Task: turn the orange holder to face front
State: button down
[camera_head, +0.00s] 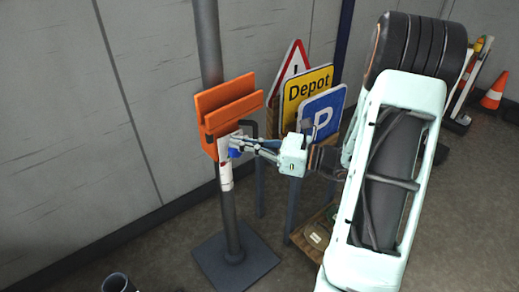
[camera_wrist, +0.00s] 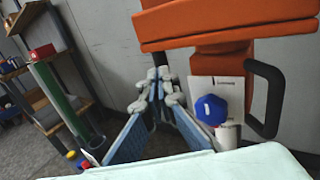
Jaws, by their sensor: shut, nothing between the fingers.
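The orange holder (camera_head: 226,106) is a slotted bracket on a grey upright post (camera_head: 229,215) in the head view. It shows at the top of the wrist view (camera_wrist: 225,22), with a black curved handle (camera_wrist: 268,98) at its right. Below it are a white plate (camera_wrist: 236,88) and a blue knob (camera_wrist: 211,109). My gripper (camera_head: 236,146) is at the post just below the holder, beside the blue knob. In the wrist view its fingertips (camera_wrist: 160,80) are together and empty, left of the knob. I cannot tell whether they touch anything.
Signs stand right behind my gripper: a red-edged triangle (camera_head: 292,66), a yellow Depot sign (camera_head: 306,94) and a blue P sign (camera_head: 322,115). A traffic cone (camera_head: 494,91) is at the far right. Shelves (camera_wrist: 38,65) and a green tube (camera_wrist: 55,98) are left in the wrist view.

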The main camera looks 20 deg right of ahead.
jog(key=shift+b+x, duration=0.4)
jog(key=shift+x, duration=1.8)
